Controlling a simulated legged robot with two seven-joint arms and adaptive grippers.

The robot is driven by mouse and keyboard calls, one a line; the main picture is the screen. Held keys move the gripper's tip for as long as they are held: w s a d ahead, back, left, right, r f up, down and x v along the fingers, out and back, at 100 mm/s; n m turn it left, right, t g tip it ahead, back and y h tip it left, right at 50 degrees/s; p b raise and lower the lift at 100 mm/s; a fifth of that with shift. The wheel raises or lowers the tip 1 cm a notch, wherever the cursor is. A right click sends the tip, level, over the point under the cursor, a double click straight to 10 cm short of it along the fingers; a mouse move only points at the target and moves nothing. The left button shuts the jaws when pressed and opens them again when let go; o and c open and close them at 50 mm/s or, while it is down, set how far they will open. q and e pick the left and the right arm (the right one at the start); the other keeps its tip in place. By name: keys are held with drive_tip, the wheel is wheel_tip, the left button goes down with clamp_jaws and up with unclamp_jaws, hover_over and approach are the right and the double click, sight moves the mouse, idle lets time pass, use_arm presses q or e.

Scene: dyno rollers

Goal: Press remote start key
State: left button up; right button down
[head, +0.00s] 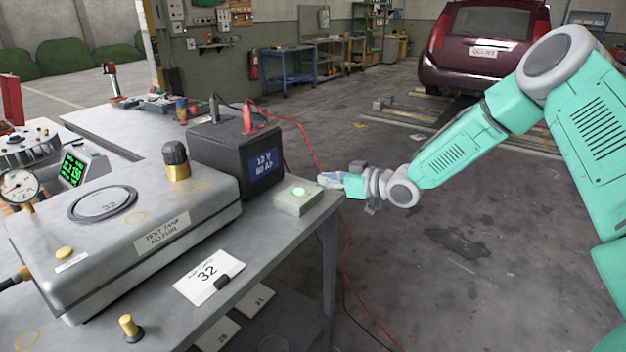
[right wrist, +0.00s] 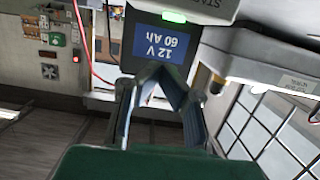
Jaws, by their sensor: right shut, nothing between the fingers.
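A small grey box with a glowing green button (head: 298,191) sits on the right edge of the workbench, in front of the black battery. I take this box to be the remote start key. In the right wrist view the green light (right wrist: 174,16) shows at the top, beside partly cut-off lettering. My right gripper (head: 328,180) is shut and empty, just right of the box near the bench edge, apart from the button. In the right wrist view its fingertips (right wrist: 158,72) meet in front of the battery label. My left gripper is not in view.
The black battery (head: 222,148) with red and black leads stands behind the box. A red cable (head: 346,262) hangs by the bench edge. Open floor lies right.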

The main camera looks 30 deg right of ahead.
drive_tip(key=s+a+f+m+g+h, duration=0.25)
drive_tip(key=s+a+f+g, duration=0.55)
drive_tip(key=s+a+f, duration=1)
drive_tip(key=s+d+f+g+h, duration=0.1)
drive_tip(key=s+f+g, duration=0.1)
drive_tip(key=s, duration=1)
drive_tip(key=s+f+m+g+h, duration=0.1)
drive_tip(key=s+f, duration=0.4)
drive_tip(key=s, duration=0.8)
drive_tip(key=g+h, duration=0.1)
drive_tip(key=g, duration=0.1)
drive_tip(key=shift+d+g, duration=0.3)
drive_tip(key=shift+d, duration=0.05)
drive_tip(key=shift+w+a+r, duration=0.1)
drive_tip(key=shift+a, duration=0.2)
